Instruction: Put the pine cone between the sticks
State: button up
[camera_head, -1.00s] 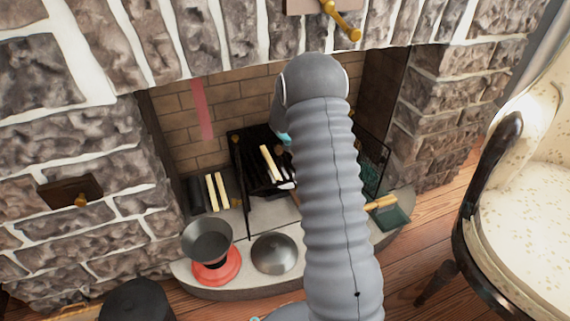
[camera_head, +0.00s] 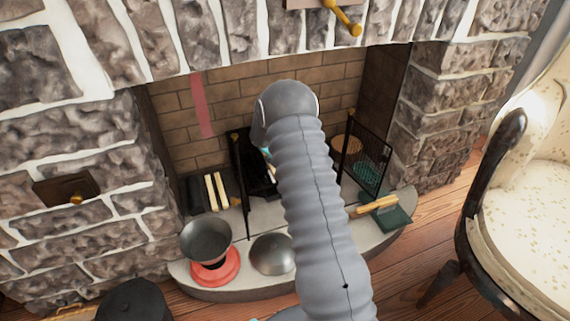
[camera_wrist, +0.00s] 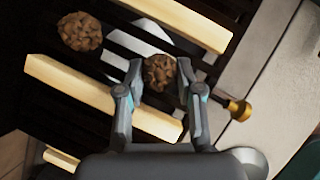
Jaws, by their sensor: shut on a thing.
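In the wrist view, my gripper (camera_wrist: 160,92) is shut on a brown pine cone (camera_wrist: 159,72), with one finger on each side of it. The held cone is over the dark grate, between two pale wooden sticks: one upper stick (camera_wrist: 185,20) and one lower stick (camera_wrist: 75,86). Whether the cone touches the grate I cannot tell. A second pine cone (camera_wrist: 80,31) is at the upper left, also between the two sticks. In the head view my arm hides the gripper and most of the grate.
Two pale sticks (camera_head: 216,192) stand left of the grate. A fire screen (camera_head: 367,160) is at the right. A funnel-like pot on a red base (camera_head: 214,275) and a metal dome (camera_head: 272,254) are on the hearth. A brass knob (camera_wrist: 239,110) is right of my gripper.

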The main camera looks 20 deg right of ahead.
jog(key=o, duration=0.8)
jog(key=shift+f, duration=0.1)
jog(key=shift+c, duration=0.2)
jog(key=shift+a+r, duration=0.1)
jog(key=shift+r, duration=0.25)
jog(key=p+v, duration=0.2)
jog(key=v, duration=0.9)
jog(key=shift+r, duration=0.25)
jog(key=shift+a, duration=0.15)
